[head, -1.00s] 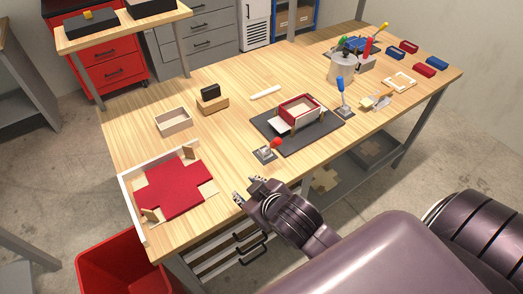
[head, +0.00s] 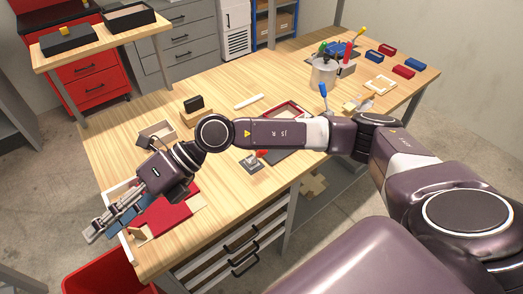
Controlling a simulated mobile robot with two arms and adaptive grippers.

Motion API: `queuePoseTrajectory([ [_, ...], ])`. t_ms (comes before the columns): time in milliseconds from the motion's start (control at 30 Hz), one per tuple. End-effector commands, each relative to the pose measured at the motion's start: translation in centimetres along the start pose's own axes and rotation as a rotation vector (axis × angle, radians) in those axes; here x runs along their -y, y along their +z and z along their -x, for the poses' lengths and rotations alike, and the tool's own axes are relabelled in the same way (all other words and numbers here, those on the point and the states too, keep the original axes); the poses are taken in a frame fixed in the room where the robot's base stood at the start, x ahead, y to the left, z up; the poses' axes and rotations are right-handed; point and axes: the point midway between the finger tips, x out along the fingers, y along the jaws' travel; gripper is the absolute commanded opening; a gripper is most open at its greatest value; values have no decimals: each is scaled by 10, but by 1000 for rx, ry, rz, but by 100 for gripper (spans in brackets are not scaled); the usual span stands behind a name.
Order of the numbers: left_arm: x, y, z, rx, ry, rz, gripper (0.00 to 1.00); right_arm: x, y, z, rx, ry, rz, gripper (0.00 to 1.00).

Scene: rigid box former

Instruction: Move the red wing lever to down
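The red wing lever is most likely the red-knobbed lever (head: 262,153) on a small grey base at the table's front edge, just below my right forearm. Its red knob leans to the right of the base. My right gripper (head: 96,230) is far to the left of it, over the white-edged corner fixture holding the red cross-shaped sheet (head: 182,212). Its long silver fingers point down and left. Bluish-grey patches show beside the fingers; I cannot tell what they are or whether the fingers are open. My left gripper is out of view.
My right arm spans the table and partly hides the dark mat with the red-lined box (head: 286,110). A blue-handled lever (head: 323,90) stands to the right. A red bin (head: 105,278) is below the table.

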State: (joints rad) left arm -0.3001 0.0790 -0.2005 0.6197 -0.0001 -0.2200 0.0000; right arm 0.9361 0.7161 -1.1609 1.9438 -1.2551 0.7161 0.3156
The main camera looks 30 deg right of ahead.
Motion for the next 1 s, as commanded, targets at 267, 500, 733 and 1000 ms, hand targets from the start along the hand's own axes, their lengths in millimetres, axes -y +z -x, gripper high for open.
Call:
queuePoseTrajectory([
  [267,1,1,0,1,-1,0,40,181,-10,188,-341,-832,69,35],
  [500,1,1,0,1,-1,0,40,214,-10,326,-430,-1217,-45,35],
  [733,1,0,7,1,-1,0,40,226,-17,342,-445,-1269,-71,35],
  [1000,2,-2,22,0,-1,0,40,264,-32,331,-445,-1264,-68,35],
])
